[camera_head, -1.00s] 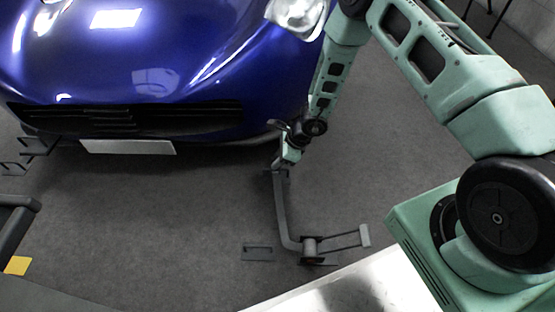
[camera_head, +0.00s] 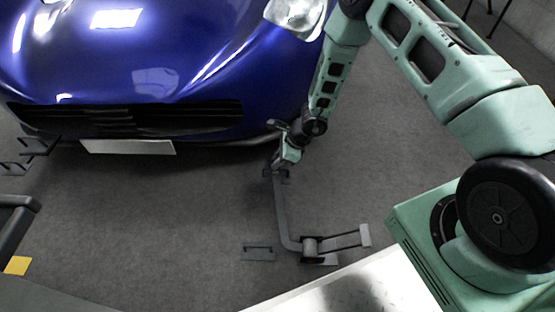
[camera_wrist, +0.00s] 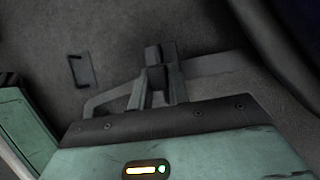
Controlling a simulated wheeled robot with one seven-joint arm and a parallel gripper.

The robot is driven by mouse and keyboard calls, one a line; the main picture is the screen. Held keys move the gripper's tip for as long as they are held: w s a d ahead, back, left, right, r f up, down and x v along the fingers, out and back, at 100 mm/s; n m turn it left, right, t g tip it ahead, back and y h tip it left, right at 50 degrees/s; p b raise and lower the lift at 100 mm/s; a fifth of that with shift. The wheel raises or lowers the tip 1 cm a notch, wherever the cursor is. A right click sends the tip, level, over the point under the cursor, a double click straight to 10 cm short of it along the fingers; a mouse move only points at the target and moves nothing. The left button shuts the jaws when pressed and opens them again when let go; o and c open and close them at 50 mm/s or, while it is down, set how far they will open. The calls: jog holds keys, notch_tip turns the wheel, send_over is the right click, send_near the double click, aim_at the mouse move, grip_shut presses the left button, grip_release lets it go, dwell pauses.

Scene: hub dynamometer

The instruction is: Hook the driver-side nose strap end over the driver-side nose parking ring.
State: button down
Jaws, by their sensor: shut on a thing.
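My gripper (camera_head: 279,169) is low in front of the car's right front corner in the head view, and it also shows in the wrist view (camera_wrist: 158,85). It is shut on the strap end (camera_head: 270,174), a dark fitting partly hidden by the fingers. The grey strap (camera_head: 283,215) runs from there down to a ratchet (camera_head: 312,248) on the floor. The parking ring (camera_head: 258,252), a dark flat plate with a bar, lies on the floor left of the ratchet. It seems to show in the wrist view (camera_wrist: 82,70), apart from the fingers.
The blue car (camera_head: 150,60) fills the upper left, its bumper close behind my gripper. Another strap fitting (camera_head: 40,147) and a floor plate (camera_head: 12,168) are at the left. A dark frame (camera_head: 15,225) stands at the lower left. The grey floor between is clear.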

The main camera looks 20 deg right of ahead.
jog(key=shift+r+p, duration=0.45)
jog(key=shift+r, duration=0.35)
dwell(0.5)
jog(key=shift+r+p, duration=1.25)
jog(key=shift+r, duration=0.6)
